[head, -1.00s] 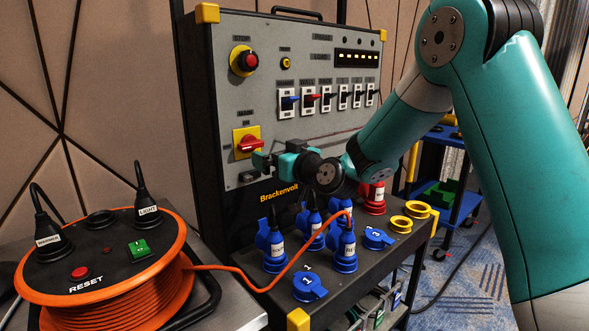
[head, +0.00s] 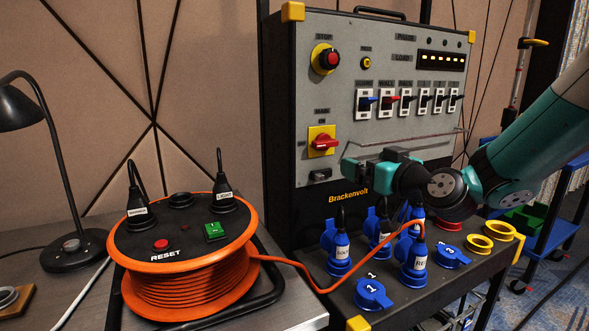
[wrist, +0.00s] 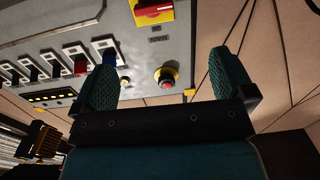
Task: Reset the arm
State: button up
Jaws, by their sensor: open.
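My gripper (head: 348,172) is in front of the lower face of the grey Brackenvolt panel (head: 400,120), below the red rotary switch (head: 322,143) on its yellow plate. In the wrist view my gripper (wrist: 165,85) shows two teal textured fingers spread apart with nothing between them. Past the fingers, the wrist view shows the panel face with the red stop button (wrist: 166,82) and part of the red rotary switch (wrist: 153,11). My teal arm reaches in from the right.
An orange cable reel (head: 185,250) with a red RESET button stands on the left table, beside a black desk lamp (head: 75,245). Several blue plugs and sockets (head: 371,295) and yellow-ringed sockets (head: 479,244) sit below my gripper. An orange cable (head: 310,283) runs from the reel.

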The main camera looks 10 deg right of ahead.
jog(key=s+a+f+n+g+y, duration=0.3)
jog(key=s+a+g, duration=0.6)
jog(key=s+a, duration=0.45)
jog(key=s+d+f+g+h, duration=0.2)
jog(key=s+g, duration=0.2)
jog(key=s, duration=0.6)
jog(key=s+d+f+g+h, duration=0.2)
jog(key=s+g+h, duration=0.15)
jog(key=s, duration=0.65)
notch_tip(320, 180, up, 19)
jog(key=p, duration=1.8)
jog(key=shift+w+d+f+y+p, duration=0.15)
jog(key=shift+w+d+y+p, duration=0.1)
jog(key=shift+y+p, duration=0.15)
